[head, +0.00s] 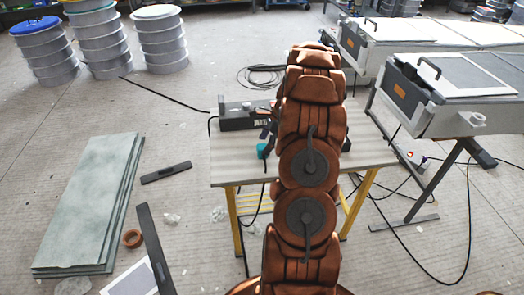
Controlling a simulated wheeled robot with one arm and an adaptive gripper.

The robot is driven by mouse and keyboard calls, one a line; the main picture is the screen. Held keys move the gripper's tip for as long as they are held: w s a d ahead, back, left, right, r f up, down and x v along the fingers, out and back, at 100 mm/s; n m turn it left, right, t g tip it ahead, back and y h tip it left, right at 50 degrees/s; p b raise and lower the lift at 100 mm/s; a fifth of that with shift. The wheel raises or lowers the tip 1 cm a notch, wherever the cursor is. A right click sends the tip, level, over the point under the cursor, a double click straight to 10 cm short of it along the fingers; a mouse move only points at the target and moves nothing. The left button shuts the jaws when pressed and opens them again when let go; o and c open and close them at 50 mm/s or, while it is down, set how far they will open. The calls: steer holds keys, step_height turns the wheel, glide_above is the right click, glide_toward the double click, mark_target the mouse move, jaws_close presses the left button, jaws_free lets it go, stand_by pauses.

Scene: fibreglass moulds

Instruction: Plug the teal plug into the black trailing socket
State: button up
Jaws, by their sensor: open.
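A black box-like unit (238,117), which looks like the black trailing socket, lies on the table's back left part. White lettering shows at its right end, and its openings are too small to make out. A small teal piece (262,150), which looks like the teal plug, is near the table's left front, just left of my arm.
The pale table (380,153) has yellow legs and is bare at its right. Grey machines (450,90) stand to the right, with loose cables on the floor. Stacked greenish sheets (85,205) lie at left, ribbed drums (100,40) behind. A black bar (155,248) lies on the floor.

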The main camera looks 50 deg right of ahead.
mark_target(263, 146)
steer(key=x, duration=0.3)
steer(key=shift+w+f+p, duration=0.1)
steer(key=shift+f+p, duration=0.1)
steer(key=shift+p, duration=0.1)
steer(key=shift+d, duration=0.1)
steer(key=c, duration=1.2)
steer(key=shift+r, duration=0.15)
steer(key=shift+r, duration=0.6)
steer(key=shift+r+b, duration=0.5)
steer(key=shift+r, duration=0.45)
steer(key=s, duration=0.5)
steer(key=s+d+r+b, duration=0.1)
steer(key=s, duration=0.4)
steer(key=s+d+b, duration=0.1)
steer(key=s, duration=0.5)
steer(key=shift+r, duration=0.35)
